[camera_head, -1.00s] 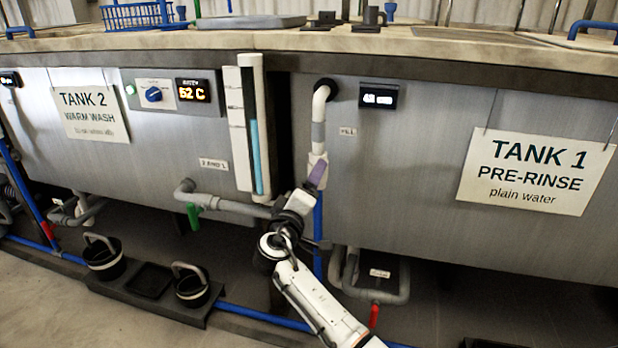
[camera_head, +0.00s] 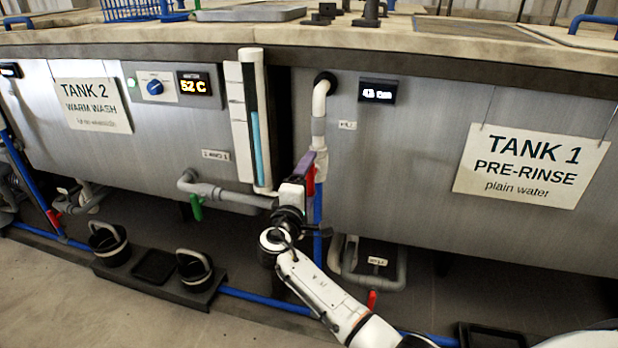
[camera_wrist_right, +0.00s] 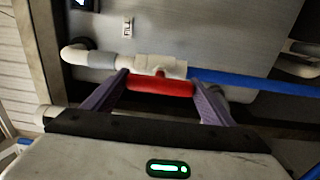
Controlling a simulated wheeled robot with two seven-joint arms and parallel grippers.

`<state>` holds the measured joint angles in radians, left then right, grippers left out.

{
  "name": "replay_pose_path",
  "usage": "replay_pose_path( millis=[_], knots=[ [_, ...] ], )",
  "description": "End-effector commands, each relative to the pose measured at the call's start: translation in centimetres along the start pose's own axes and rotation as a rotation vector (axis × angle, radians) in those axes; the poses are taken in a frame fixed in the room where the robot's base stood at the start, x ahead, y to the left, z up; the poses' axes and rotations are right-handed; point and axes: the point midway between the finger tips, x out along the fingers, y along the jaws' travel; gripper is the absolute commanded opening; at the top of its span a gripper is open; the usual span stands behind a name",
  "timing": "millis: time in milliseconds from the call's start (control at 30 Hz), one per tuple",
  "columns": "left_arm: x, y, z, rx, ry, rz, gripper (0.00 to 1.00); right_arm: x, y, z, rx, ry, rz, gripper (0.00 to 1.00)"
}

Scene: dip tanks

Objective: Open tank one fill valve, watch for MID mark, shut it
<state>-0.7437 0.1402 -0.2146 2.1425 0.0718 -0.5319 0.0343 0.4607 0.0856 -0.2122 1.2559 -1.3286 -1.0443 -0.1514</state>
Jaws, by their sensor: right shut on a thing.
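The tank one fill valve is a white body (camera_wrist_right: 160,65) on a white pipe that bends down the front of tank 1 (camera_head: 400,170); a blue pipe joins it. Its red lever (camera_wrist_right: 160,86) lies roughly along the pipe in the right wrist view; part of it shows in the head view (camera_head: 310,181). My right gripper (camera_wrist_right: 160,90) has its purple fingers at the two ends of the lever, shut on it. A sight tube (camera_head: 257,125) with a blue column stands left of the valve; its marks are too small to read. My left gripper is out of view.
A small display (camera_head: 378,91) sits on tank 1, its figures blurred. The TANK 1 sign (camera_head: 531,168) hangs to the right. A grey pipe with a green lever (camera_head: 197,207) is left of my arm. Another red lever (camera_head: 371,301) is low under tank 1. Black buckets stand lower left.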

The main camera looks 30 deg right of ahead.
Motion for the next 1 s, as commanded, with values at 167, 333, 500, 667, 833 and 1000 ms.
replay_pose_path(
  millis=[167,333,500,667,833,1000],
  knots=[
    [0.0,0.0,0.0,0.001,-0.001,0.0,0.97,-0.1,-0.3,0.0,-0.014,-0.001,-0.003,0.56],
    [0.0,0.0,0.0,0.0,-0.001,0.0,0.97,-0.1,-0.3,0.0,-0.015,0.0,-0.003,0.85],
    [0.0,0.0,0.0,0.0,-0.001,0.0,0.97,-0.1,-0.2,0.0,-0.01,0.0,-0.001,0.97],
    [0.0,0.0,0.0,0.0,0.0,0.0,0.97,-0.1,-0.1,0.0,-0.007,0.0,0.0,0.97],
    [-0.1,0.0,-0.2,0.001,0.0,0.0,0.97,-1.2,-0.1,-0.1,-0.006,0.003,-0.001,0.97],
    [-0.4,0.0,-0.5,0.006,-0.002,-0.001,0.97,-4.3,-0.1,-0.1,-0.006,0.004,-0.003,0.97]
  ],
)
